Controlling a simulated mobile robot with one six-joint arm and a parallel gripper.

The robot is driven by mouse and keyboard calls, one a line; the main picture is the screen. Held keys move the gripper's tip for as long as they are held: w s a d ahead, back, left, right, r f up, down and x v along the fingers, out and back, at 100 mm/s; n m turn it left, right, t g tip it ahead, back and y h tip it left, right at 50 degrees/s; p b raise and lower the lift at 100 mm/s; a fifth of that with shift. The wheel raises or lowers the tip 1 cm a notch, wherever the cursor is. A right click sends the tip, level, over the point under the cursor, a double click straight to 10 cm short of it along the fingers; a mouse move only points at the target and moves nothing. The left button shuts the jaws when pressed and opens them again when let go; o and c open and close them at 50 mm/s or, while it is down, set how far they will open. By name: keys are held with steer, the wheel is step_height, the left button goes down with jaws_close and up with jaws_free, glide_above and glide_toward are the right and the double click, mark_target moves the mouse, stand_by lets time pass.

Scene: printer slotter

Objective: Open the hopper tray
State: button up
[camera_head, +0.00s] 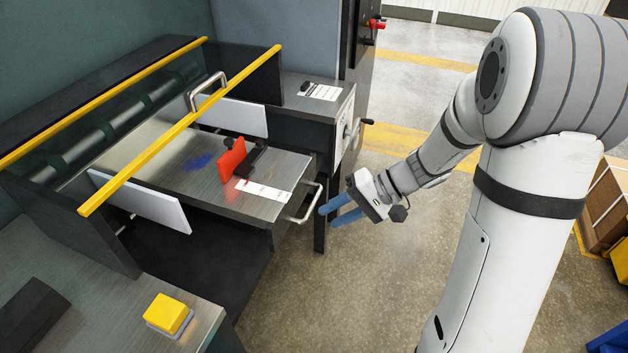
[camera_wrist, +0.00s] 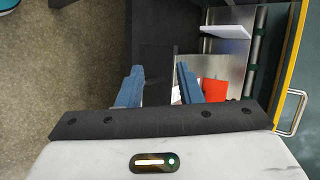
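The hopper tray (camera_head: 225,185) is a flat metal-topped drawer in the machine, with a silver bar handle (camera_head: 303,205) on its front. A red block (camera_head: 231,158) and a white label strip (camera_head: 263,190) are on its top. The red block also shows in the wrist view (camera_wrist: 214,90). My gripper (camera_head: 327,216) has two blue fingers. It is just to the right of the handle in the head view, pointing at it, and seems apart from it. In the wrist view its fingers (camera_wrist: 160,70) are spread with nothing held between them. The tray handle is not clear there.
White side plates (camera_head: 140,201) flank the tray. A yellow button (camera_head: 167,313) sits on the left counter. The floor (camera_head: 350,290) in front is clear.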

steer(key=w+f+m+t+y+b, duration=0.1)
steer(key=w+f+m+t+y, duration=0.15)
steer(key=w+f, duration=0.3)
steer(key=m+t+y, duration=0.1)
steer(key=t, duration=0.3)
glide_toward(316, 201)
steer(key=x, duration=1.1)
steer(key=shift+d+f, duration=0.1)
steer(key=shift+f, duration=0.05)
steer(key=shift+c, duration=0.5)
jaws_close()
